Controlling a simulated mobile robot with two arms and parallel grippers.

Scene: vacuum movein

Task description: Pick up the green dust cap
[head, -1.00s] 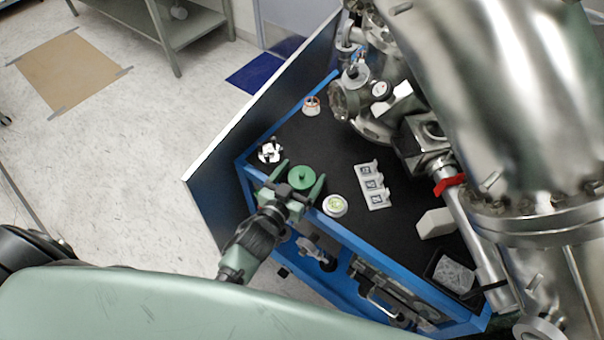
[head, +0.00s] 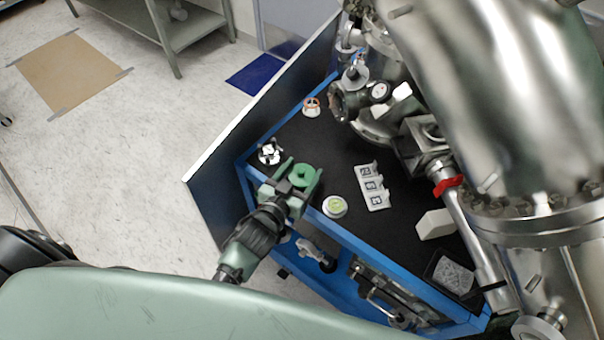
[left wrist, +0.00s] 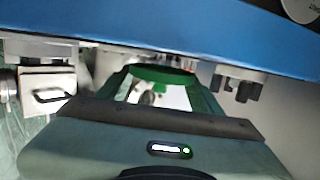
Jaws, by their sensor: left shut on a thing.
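The green dust cap (head: 304,175) is a round green disc at the near left of the black tabletop. My left gripper (head: 301,169) is shut on it, with one finger on each side. In the left wrist view the cap (left wrist: 160,75) shows edge-on as a green rim between the two green fingers. I cannot tell whether the cap still touches the tabletop. My right gripper is not in view.
The blue-edged black bench (head: 335,152) holds a white-and-green round piece (head: 335,206), a white three-part holder (head: 373,186), a silver fitting (head: 270,151) and an orange-ringed piece (head: 311,106). Large metal vacuum pipework (head: 500,120) fills the right side.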

